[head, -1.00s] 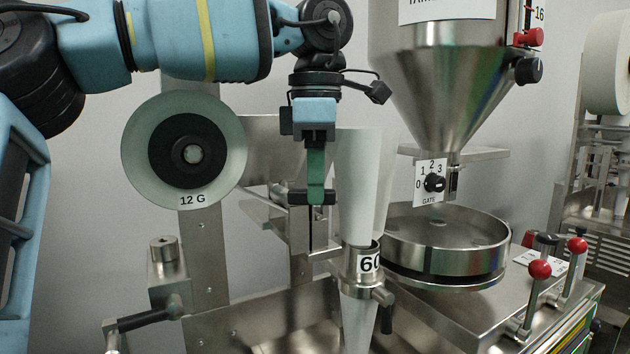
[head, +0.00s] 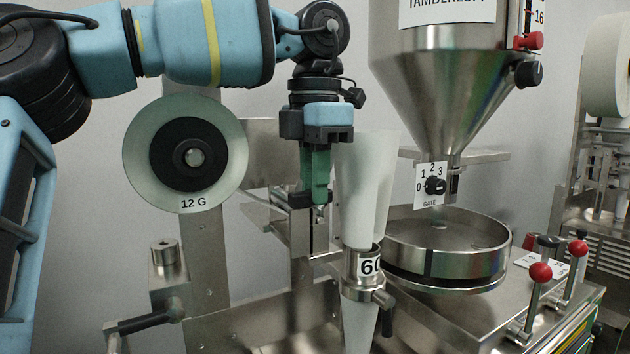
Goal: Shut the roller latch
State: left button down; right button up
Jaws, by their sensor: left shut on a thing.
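My left gripper (head: 317,196) points straight down in the middle of the head view, left of the white paper tube. Its green fingers are shut on the dark handle of the roller latch (head: 289,199), which is mostly hidden behind and between them. The handle sits at the top of a steel bracket beside the upright post. A small bright metal part shows just under the fingertips. The rollers are hard to make out behind the fingers. My right gripper is not in view.
The white paper tube (head: 362,190) stands close to the right of the fingers, above a steel collar (head: 364,287). A paper reel (head: 136,155) is on the left. A steel hopper (head: 430,80) and a round pan (head: 480,262) are on the right.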

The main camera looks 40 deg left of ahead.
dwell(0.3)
pick_arm(q)
jog(key=c, duration=1.4)
grip_release()
jog(key=shift+o, duration=0.2)
jog(key=shift+r+p, duration=0.35)
jog(key=shift+r, duration=3.6)
